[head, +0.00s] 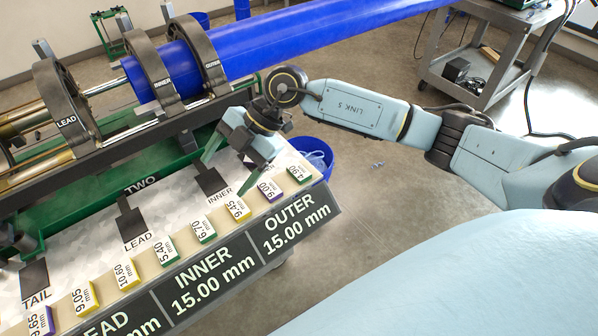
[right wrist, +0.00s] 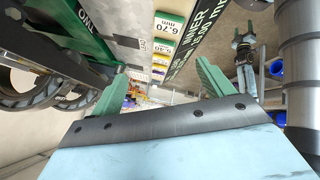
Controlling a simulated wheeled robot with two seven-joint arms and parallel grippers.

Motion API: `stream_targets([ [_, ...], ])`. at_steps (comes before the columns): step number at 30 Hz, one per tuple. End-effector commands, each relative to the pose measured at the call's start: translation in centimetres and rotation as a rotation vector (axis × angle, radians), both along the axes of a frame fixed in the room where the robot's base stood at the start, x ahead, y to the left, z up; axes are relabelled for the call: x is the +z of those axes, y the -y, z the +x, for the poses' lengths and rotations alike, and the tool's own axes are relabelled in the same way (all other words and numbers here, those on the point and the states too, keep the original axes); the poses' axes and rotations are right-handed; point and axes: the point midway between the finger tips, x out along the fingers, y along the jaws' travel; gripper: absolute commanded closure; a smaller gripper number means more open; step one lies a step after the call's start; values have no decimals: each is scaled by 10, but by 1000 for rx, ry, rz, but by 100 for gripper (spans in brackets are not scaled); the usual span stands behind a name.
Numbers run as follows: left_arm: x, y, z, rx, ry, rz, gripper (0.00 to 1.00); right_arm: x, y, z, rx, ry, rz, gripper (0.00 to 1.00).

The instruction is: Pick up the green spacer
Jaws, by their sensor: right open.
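Several green spacers lie along the front of the cart top in the head view. One is marked 4.90 (head: 299,174) at the right end, one 6.70 (head: 203,229), and one 5.40 (head: 166,250). The 6.70 spacer (right wrist: 168,28) also shows near the top of the right wrist view, with the 5.40 one beside it. My right gripper (head: 228,164) is open and empty above the cart top, behind the row near the INNER pad. Its two green fingers (right wrist: 160,80) stand wide apart in the right wrist view.
Yellow spacers (head: 238,208) and purple spacers (head: 268,190) share the row. Dark label plates (head: 295,225) line the front edge. Behind stand the clamp rings (head: 152,70) holding a blue pipe (head: 300,38). A blue bucket (head: 317,153) is on the floor.

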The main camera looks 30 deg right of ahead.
Motion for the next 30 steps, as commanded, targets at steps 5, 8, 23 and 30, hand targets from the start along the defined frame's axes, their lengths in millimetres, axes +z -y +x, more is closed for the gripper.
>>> stream_targets([
  [5, 0, 0, 0, 0, 0, 0, 39, -9, 109, 22, -194, -133, -456, 20],
  [8, 0, 0, 0, -1, 0, 0, 39, -4, 150, 26, -295, -180, -606, 20],
  [23, 1, 0, 1, -1, 1, 0, 39, -63, 178, 25, -375, -219, -714, 20],
  [30, 1, 0, 1, -1, 1, 0, 39, -83, 177, 25, -372, -218, -712, 20],
])
